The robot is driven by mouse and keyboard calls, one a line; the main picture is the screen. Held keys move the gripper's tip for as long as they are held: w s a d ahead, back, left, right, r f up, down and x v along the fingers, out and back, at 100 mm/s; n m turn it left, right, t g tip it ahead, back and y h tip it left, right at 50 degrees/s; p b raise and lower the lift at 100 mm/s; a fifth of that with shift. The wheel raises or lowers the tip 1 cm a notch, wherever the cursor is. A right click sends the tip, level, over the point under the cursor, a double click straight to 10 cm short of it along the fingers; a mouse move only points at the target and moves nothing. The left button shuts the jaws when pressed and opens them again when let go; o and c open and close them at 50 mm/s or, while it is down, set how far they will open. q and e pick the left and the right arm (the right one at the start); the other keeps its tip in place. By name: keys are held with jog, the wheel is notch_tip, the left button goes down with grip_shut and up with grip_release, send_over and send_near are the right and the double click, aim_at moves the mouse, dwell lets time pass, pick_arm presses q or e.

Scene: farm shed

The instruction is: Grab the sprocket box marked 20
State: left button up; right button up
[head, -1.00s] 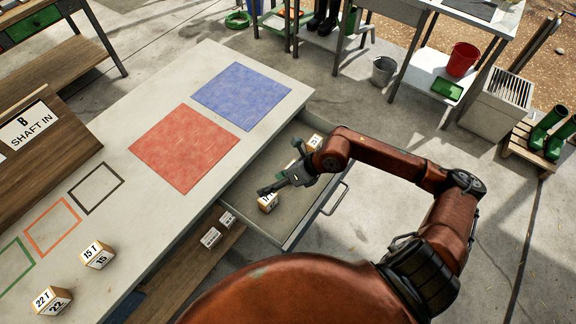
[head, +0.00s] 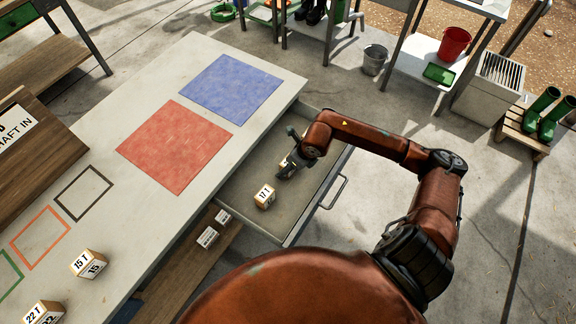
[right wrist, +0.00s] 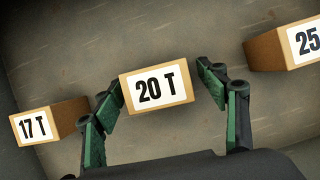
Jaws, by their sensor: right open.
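The sprocket box marked 20 T (right wrist: 157,90) is in the middle of the right wrist view, lying in the open drawer (right wrist: 150,30) with its white label facing the camera. My right gripper (right wrist: 160,92) is open, with one green-padded finger on each side of this box. Small gaps show between the fingers and the box. In the head view my right gripper (head: 289,165) is down inside the drawer, and it mostly hides the 20 box. My left gripper is not in view.
A 17 T box (right wrist: 45,121) sits left of the gripper and a box marked 25 (right wrist: 285,45) sits to the right, both in the drawer. The worktop beside the drawer holds a 15 T box (head: 89,264), a 22 T box (head: 43,312), a red mat (head: 173,147) and a blue mat (head: 230,88).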

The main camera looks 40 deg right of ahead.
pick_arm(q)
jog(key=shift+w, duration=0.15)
pick_arm(e)
jog(key=shift+c, duration=0.5)
jog(key=c, duration=1.2)
jog(key=shift+c, duration=0.2)
